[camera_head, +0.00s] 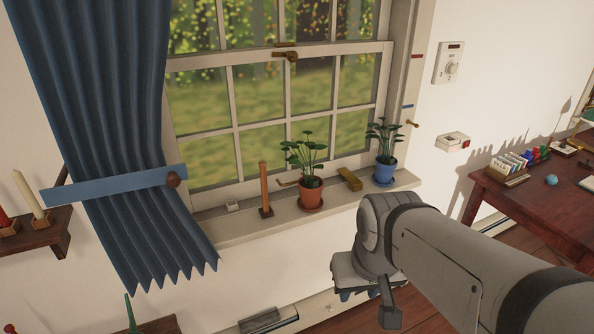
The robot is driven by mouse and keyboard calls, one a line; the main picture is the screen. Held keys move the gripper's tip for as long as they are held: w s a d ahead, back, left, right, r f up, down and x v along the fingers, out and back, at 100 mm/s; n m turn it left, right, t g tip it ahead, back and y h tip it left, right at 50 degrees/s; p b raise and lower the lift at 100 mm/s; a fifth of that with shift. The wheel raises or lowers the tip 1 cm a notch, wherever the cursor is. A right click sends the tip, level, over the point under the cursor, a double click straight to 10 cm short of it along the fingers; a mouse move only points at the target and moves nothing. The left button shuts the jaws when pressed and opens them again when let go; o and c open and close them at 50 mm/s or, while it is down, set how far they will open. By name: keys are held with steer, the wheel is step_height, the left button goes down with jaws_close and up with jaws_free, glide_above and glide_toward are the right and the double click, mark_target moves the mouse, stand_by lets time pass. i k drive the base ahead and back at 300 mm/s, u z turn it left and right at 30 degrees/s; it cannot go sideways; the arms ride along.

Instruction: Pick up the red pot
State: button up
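The red pot (310,196) is a terracotta-red flower pot with a green leafy plant, standing upright on a saucer on the windowsill (240,230). A blue pot (384,173) with a similar plant stands to its right on the same sill. My gripper (368,296) hangs at the end of my grey arm, below and to the right of the red pot in the picture, apart from it. The arm's wrist hides much of the gripper, and its fingers do not show clearly.
A wooden stick (265,190) stands upright left of the red pot, and a small brass-coloured block (349,179) lies to its right. A blue curtain (105,120) hangs at the left. A dark red-brown table (530,205) with small items stands at the right.

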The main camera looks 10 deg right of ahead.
mark_target(311, 187)
steer(key=u, duration=0.1)
steer(key=i, duration=0.9)
steer(key=z, duration=0.1)
